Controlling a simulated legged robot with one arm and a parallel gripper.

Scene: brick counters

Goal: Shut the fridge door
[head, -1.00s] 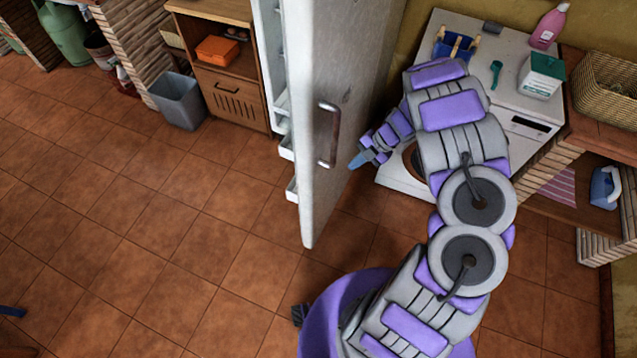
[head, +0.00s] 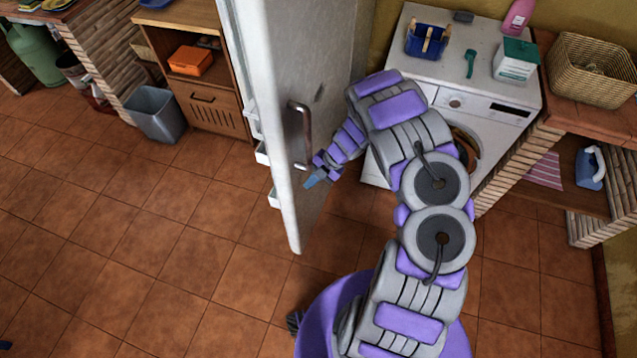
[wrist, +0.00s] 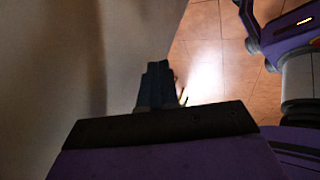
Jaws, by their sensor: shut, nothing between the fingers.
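The white fridge door (head: 283,130) stands open in the head view, with its metal handle (head: 301,135) on the side facing my arm. Shelf edges (head: 262,155) show on its inner side at the left. My gripper (head: 312,181) is shut and empty, with its blue tips close to the door's outer face, just below the handle. In the wrist view the shut fingers (wrist: 158,88) are dark beside the pale door surface (wrist: 70,60). I cannot tell whether the tips touch the door. The fridge body is mostly hidden behind the door.
A white washing machine (head: 500,105) stands right of my arm, with a brick counter (head: 590,150) beyond it. A wooden cabinet (head: 207,105) and a grey bin (head: 155,113) stand left of the door. The tiled floor (head: 130,240) at left is clear.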

